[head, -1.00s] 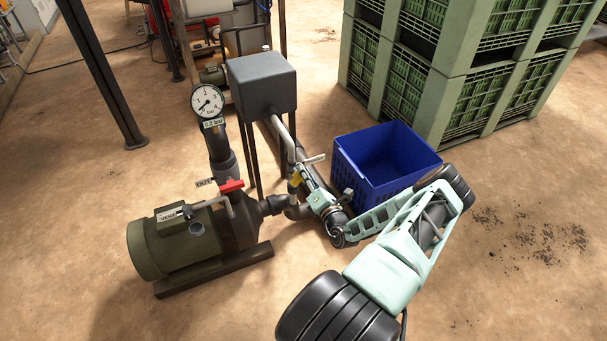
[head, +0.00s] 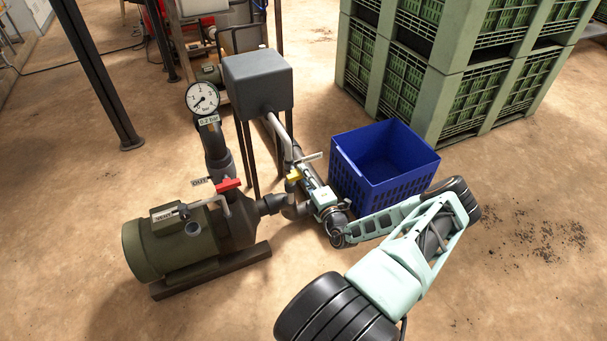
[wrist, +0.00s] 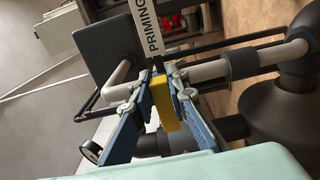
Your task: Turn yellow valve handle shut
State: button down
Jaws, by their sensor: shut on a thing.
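The yellow valve handle (head: 293,174) sits on the pipework to the right of the pump, partly hidden by my gripper. In the wrist view the yellow handle (wrist: 163,104) stands as a short block between the two blue fingers. My gripper (wrist: 161,80) is closed on it, one finger against each side. In the head view my gripper (head: 306,180) reaches in from the right, low beside the pipe. The valve body under the handle is mostly hidden.
A green pump (head: 170,240) with a red handle (head: 228,184) stands left, below a pressure gauge (head: 202,98). A grey box (head: 258,80) is behind. A blue crate (head: 385,185) stands close right of my gripper. A PRIMING label (wrist: 149,28) shows beyond the fingers. Open floor lies front left.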

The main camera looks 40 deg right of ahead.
jog(key=shift+a+f, duration=0.1)
dwell(0.3)
jog(key=c, duration=1.8)
grip_release()
jog(key=shift+c, duration=0.2)
jog(key=v, duration=1.2)
